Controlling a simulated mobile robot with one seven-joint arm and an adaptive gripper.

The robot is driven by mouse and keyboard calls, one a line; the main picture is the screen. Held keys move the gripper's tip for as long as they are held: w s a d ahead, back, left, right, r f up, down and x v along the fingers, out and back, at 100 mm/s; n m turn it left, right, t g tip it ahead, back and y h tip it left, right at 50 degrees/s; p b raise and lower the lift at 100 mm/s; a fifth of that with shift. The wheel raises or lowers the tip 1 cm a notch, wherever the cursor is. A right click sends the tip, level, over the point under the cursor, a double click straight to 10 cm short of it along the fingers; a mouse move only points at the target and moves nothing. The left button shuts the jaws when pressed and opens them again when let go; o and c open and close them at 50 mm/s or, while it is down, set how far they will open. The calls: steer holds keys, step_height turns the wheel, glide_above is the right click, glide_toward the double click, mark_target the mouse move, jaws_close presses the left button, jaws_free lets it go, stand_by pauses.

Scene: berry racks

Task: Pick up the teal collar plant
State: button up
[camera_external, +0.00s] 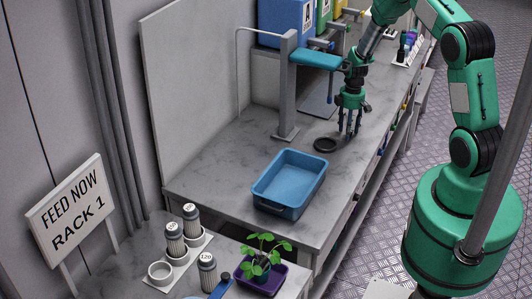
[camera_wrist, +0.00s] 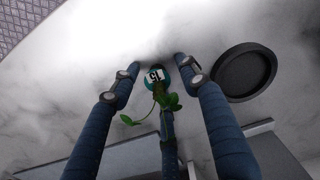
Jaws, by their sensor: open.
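The teal collar plant shows in the wrist view (camera_wrist: 155,77) as a small teal collar marked 15, with green leaves hanging toward the bottom of the picture. It lies between the spread fingers of my gripper (camera_wrist: 157,65), with a gap to the left finger; contact with the right and lower fingers cannot be told. In the external view my gripper (camera_external: 349,130) points down over the marble counter, fingers apart and low. The plant cannot be made out there among the fingers.
A round black dish (camera_external: 325,145) lies beside my gripper. A teal arm on a grey stand (camera_external: 288,85) is close on its left. A blue bin (camera_external: 290,183), a plant in a purple tray (camera_external: 262,280) and grey-capped containers (camera_external: 191,222) stand nearer. Bare counter lies around the dish.

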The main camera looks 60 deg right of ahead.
steer(key=shift+c, duration=0.3)
steer(key=c, duration=0.9)
steer(key=shift+c, duration=0.2)
steer(key=shift+r, duration=5)
